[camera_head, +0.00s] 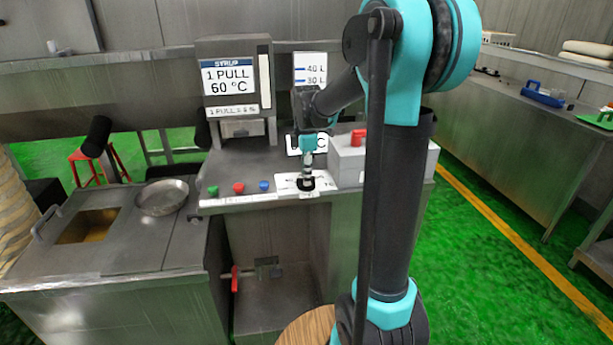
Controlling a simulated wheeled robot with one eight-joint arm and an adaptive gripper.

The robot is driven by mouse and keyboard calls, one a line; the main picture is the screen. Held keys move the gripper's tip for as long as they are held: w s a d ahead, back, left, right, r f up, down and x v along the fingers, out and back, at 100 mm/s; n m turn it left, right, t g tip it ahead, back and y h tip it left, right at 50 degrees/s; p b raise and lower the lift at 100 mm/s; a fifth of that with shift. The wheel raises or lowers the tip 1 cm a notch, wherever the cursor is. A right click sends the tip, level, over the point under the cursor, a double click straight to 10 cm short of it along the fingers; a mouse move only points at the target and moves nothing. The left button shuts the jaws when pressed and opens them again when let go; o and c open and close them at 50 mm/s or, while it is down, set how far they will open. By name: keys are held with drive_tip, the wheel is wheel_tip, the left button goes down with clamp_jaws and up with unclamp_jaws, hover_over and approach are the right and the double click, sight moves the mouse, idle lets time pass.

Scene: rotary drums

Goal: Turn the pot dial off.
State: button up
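A black dial (306,185) sits on a white label plate (287,182) at the front edge of the metal counter; I take it to be the pot dial. My gripper (307,178) points down right at the dial and covers part of it. Whether the fingers touch or hold the dial is too small to tell. The dial's pointer direction is hidden, and most of the plate's markings cannot be read.
Green (213,190), red (238,187) and blue (263,185) buttons line the counter edge left of the dial. A grey box (349,163) with a red top part stands close right. A syrup dispenser (232,90) stands behind. A metal pan (162,197) lies at left.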

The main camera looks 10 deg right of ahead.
drive_tip(key=o, duration=0.5)
drive_tip(key=shift+c, duration=0.2)
drive_tip(key=shift+r, duration=0.1)
wheel_tip(320, 180, up, 12)
idle(0.3)
drive_tip(key=s+d+f+m+t, duration=0.2)
drive_tip(key=s+f+m, duration=0.7)
drive_tip(key=s+f, duration=0.2)
drive_tip(key=s+d+f+m+t, duration=0.2)
drive_tip(key=s+f+m, duration=0.7)
drive_tip(key=s+f, duration=0.2)
drive_tip(key=shift+f, duration=0.85)
